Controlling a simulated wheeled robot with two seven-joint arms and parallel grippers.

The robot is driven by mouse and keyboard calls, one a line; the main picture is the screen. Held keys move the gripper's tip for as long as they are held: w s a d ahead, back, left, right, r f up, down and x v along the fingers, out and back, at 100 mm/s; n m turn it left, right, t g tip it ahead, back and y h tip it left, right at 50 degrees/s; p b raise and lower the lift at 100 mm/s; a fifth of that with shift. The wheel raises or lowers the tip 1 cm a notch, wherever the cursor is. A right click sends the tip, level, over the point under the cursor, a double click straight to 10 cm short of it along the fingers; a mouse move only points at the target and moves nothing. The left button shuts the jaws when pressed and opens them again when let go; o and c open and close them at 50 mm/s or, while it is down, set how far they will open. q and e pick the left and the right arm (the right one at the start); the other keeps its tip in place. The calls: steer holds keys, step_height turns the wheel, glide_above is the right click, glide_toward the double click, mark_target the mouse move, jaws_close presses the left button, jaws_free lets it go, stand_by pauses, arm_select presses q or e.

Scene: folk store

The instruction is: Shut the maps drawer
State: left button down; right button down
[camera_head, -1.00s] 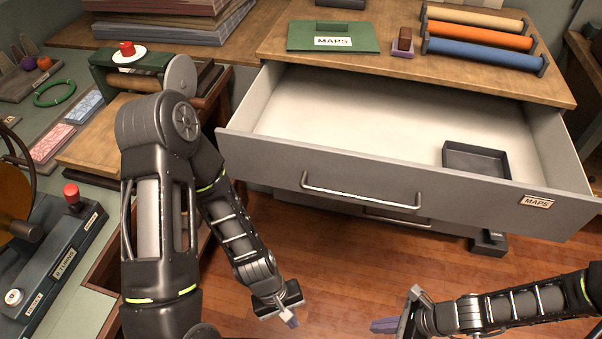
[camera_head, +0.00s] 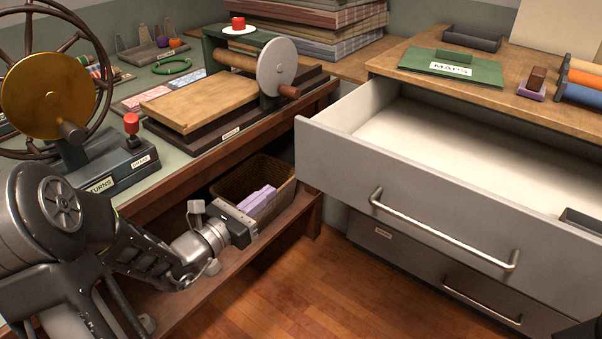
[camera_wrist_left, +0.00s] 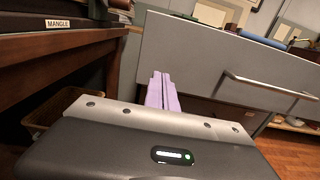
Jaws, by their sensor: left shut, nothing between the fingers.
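The maps drawer (camera_head: 345,165) is a grey drawer pulled out from the wooden-topped cabinet, with a pale inside and a long metal bar handle (camera_head: 440,231). Its right end lies outside the head view. In the left wrist view its grey front (camera_wrist_left: 215,60) and handle (camera_wrist_left: 275,87) fill the upper right. My left gripper (camera_head: 258,200) is shut and empty, left of the drawer and apart from its front, by the lower shelf of the bench. Its purple fingers (camera_wrist_left: 162,92) point ahead, just left of the handle in the wrist view. My right gripper is not in view.
The bench with the mangle (camera_head: 232,85) stands left of the drawer; a wicker basket (camera_head: 283,197) sits on its lower shelf, close to my left gripper. A green MAPS folder (camera_head: 452,66) lies on the cabinet top. Another handled drawer (camera_head: 482,298) is below. The floor ahead is clear.

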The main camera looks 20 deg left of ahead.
mark_target(312, 159)
arm_select(q)
steer(key=shift+d, duration=0.1)
steer(key=b+x, duration=0.1)
steer(key=x, duration=1.3)
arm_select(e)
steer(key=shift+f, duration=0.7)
